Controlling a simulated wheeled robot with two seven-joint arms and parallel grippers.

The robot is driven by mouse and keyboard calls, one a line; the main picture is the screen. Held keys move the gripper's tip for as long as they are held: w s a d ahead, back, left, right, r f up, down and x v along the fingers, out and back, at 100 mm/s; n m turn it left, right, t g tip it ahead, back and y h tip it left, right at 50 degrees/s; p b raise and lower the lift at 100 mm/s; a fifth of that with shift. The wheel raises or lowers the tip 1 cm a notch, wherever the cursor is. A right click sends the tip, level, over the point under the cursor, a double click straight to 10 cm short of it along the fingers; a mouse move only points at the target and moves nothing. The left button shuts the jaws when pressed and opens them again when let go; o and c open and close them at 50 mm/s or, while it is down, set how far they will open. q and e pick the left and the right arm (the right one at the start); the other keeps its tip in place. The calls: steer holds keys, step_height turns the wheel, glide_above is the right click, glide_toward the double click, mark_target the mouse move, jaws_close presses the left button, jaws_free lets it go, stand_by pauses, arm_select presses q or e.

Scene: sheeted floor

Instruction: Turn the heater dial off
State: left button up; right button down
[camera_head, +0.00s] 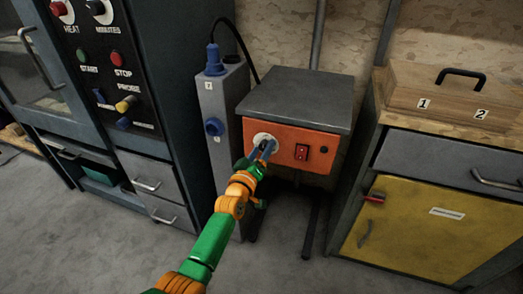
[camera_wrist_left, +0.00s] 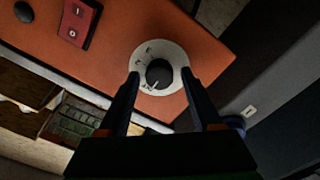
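The heater is an orange box (camera_head: 285,148) with a grey top, and its orange front panel fills much of the left wrist view (camera_wrist_left: 105,35). Its dial is a black knob (camera_wrist_left: 159,74) on a round white plate with markings, and the knob's white pointer aims toward the lower left in that view. In the head view the white dial plate (camera_head: 264,141) is partly hidden by my gripper. My left gripper (camera_head: 264,152) is in front of the dial, its two fingers apart, one on each side of the knob (camera_wrist_left: 162,85); contact with it is not visible. My right gripper is not in view.
A red switch (camera_head: 302,152) sits right of the dial. A grey post with blue plugs (camera_head: 214,127) stands left of the heater. A yellow-doored cabinet (camera_head: 400,225) with a wooden box (camera_head: 450,95) is at right, a dark control cabinet (camera_head: 115,75) at left. The floor in front is clear.

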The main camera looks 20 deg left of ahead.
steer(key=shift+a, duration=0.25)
arm_select(q)
steer(key=shift+s, duration=0.15)
steer(key=s+p, duration=0.2)
steer(key=s, duration=0.4)
steer(key=shift+s+p, duration=0.4)
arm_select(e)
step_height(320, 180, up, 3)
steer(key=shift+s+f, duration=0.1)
arm_select(q)
steer(key=shift+a, duration=0.15)
